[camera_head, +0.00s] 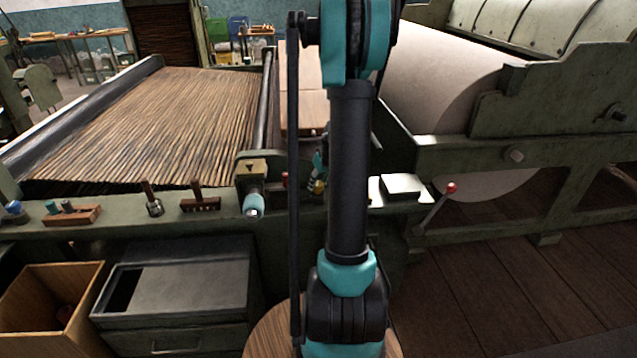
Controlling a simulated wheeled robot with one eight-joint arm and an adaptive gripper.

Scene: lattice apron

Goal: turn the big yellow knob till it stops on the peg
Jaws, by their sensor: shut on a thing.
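My arm stands upright across the middle of the head view and hides much of the work spot. My gripper (317,178) shows only in part, just left of the arm, low over the green machine rail. It is shut on the yellow knob (319,187), of which a small yellow patch shows at the fingers. The rest of the knob is hidden by the gripper and the arm. I cannot make out the peg, nor how far the knob is turned.
A bracket with a teal-collared roller end (254,204) and a small red knob (284,178) are left of the gripper. A red-balled lever (451,187) and a pale block (400,187) are right. Wooden-handled tools (201,202) line the rail; a slatted apron (160,125) lies behind.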

